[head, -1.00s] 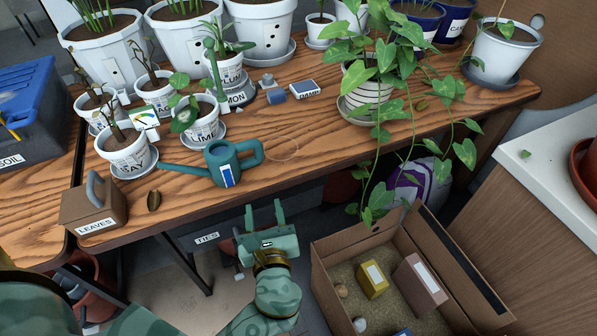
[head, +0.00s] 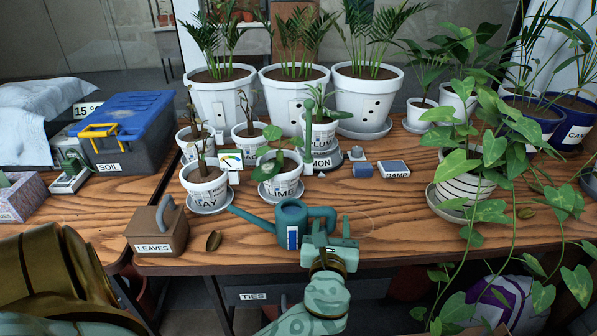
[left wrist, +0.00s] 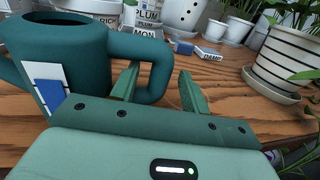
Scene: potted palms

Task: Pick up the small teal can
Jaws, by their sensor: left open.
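The small teal can is a watering can (head: 291,216) with a blue and white label, standing upright on the wooden table near its front edge. Its spout points left and its loop handle points right. My left gripper (head: 334,231) is open and empty, at the handle side of the can. In the left wrist view the can (left wrist: 78,50) fills the upper left. There the gripper (left wrist: 159,78) has its left finger in front of the handle, and the handle's outer bend shows between the two fingers. I cannot tell whether they touch. My right gripper is not in view.
A LEAVES box (head: 158,231) and a brown seed pod (head: 213,240) lie left of the can. LIME (head: 279,187) and BAY (head: 205,190) pots stand behind it. A trailing plant in a striped pot (head: 462,188) stands right. The table between can and striped pot is mostly clear.

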